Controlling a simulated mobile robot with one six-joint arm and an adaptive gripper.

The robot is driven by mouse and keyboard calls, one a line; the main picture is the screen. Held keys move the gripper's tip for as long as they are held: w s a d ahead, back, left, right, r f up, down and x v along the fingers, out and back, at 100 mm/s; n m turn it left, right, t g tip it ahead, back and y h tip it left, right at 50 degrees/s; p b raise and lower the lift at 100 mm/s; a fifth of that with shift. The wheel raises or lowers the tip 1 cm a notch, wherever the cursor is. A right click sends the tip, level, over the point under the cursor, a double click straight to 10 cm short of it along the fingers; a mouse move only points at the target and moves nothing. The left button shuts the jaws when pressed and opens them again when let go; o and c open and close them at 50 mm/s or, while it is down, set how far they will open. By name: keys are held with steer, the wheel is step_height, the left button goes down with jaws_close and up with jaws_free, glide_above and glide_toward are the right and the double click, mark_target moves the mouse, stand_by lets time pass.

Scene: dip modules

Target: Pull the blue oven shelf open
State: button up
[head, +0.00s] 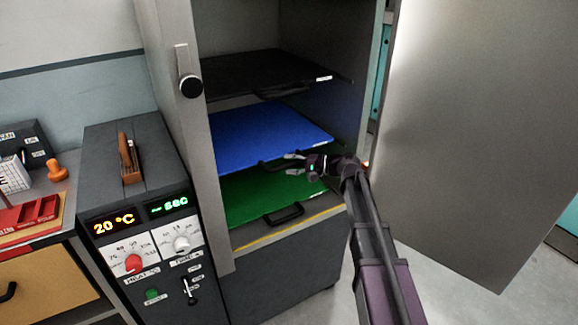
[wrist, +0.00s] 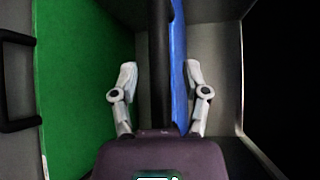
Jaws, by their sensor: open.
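The blue oven shelf (head: 262,131) is the middle one of three in the open oven, with a dark handle (head: 270,165) at its front edge. My gripper (head: 291,164) is at the right end of that handle, in front of the shelf. In the wrist view my gripper (wrist: 162,67) is open, its fingers on either side of the dark handle bar (wrist: 160,50) and the edge-on blue shelf (wrist: 179,70). Neither finger clearly touches them.
A black shelf (head: 262,72) lies above and a green shelf (head: 250,197) with its own handle (head: 284,213) lies below. The oven door (head: 480,130) stands wide open at right. A control box (head: 135,215) stands at left.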

steer(key=shift+a, duration=0.3)
jaws_close()
steer(key=shift+d, duration=0.1)
